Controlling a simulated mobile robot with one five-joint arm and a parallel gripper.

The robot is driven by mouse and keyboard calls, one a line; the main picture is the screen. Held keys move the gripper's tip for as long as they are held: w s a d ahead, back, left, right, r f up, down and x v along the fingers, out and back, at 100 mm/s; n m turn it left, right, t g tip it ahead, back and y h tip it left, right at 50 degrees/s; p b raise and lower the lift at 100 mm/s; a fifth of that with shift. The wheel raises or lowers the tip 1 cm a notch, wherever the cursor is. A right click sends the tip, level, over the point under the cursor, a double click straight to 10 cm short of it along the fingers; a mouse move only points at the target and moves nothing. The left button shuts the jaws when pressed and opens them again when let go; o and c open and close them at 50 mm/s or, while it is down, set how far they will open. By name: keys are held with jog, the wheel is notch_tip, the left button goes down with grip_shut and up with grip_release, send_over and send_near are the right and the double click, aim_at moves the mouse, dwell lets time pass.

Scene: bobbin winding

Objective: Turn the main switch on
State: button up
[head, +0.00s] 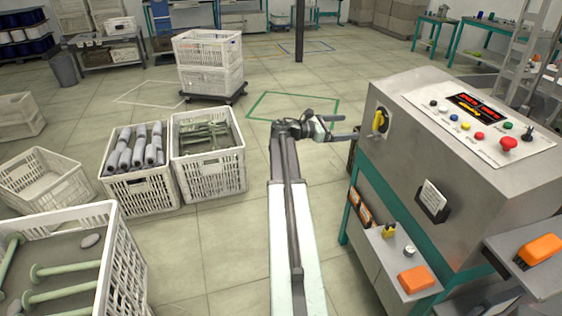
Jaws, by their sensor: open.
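The main switch looks to be the yellow rotary knob (380,121) on the left side face of the grey machine cabinet (400,180). Its exact handle position is too small to read. My gripper (352,134) is at the end of my arm, just left of the knob and slightly lower in the picture. Its fingers point right, toward the cabinet's side face. The gripper is open and nothing shows between its fingers. I cannot tell whether a fingertip touches the cabinet or the knob.
The cabinet's top panel (470,118) has several coloured buttons, a red mushroom button (508,143) and a red display. A shelf below holds an orange box (416,279). White crates (209,165) stand left of my arm. Floor beyond my gripper is mostly clear.

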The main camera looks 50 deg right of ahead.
jog(key=w+a+f+m+t+y, duration=0.1)
jog(key=w+a+f+t, duration=0.1)
jog(key=a, duration=0.4)
jog(key=w+a+f+m+t+y, duration=0.1)
jog(key=w+a+f+t, duration=0.1)
jog(key=w+a+f, duration=0.3)
jog(key=w+a+f+m+t+y, duration=0.1)
jog(key=w+a+f+m+t, duration=0.1)
jog(key=w+a+f, duration=0.2)
jog(key=w+a, duration=0.3)
jog(key=a, duration=0.1)
